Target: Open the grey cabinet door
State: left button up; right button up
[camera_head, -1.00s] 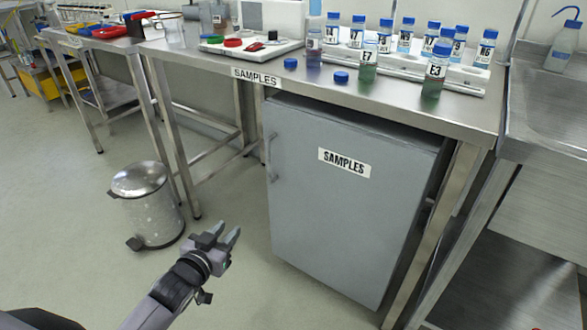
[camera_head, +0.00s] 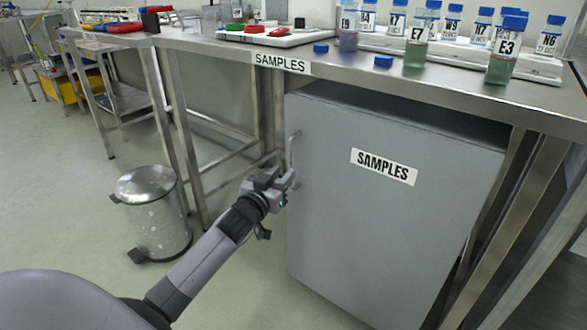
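The grey cabinet (camera_head: 385,225) stands under the steel bench, its door shut and marked with a white SAMPLES label (camera_head: 384,166). A slim vertical handle (camera_head: 293,158) sits at the door's upper left edge. My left gripper (camera_head: 289,182) is at the lower end of this handle, with its fingers pointing at it. The fingers are small here and overlap the handle's lower end, so I cannot tell whether they are apart or closed on it. My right gripper is not in view.
The steel bench (camera_head: 455,84) above the cabinet carries several blue-capped bottles and loose caps. A metal pedal bin (camera_head: 153,215) stands on the floor left of my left arm. Bench legs flank the cabinet.

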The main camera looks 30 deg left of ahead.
aim_at(290, 167)
pick_arm(q)
jog(key=shift+w+a+b, duration=0.2)
jog(key=shift+w+b, duration=0.25)
jog(key=shift+w, duration=0.9)
jog(key=shift+w+a+b, duration=0.15)
jog(key=shift+w+b, duration=0.25)
jog(key=shift+w, duration=0.9)
grip_shut()
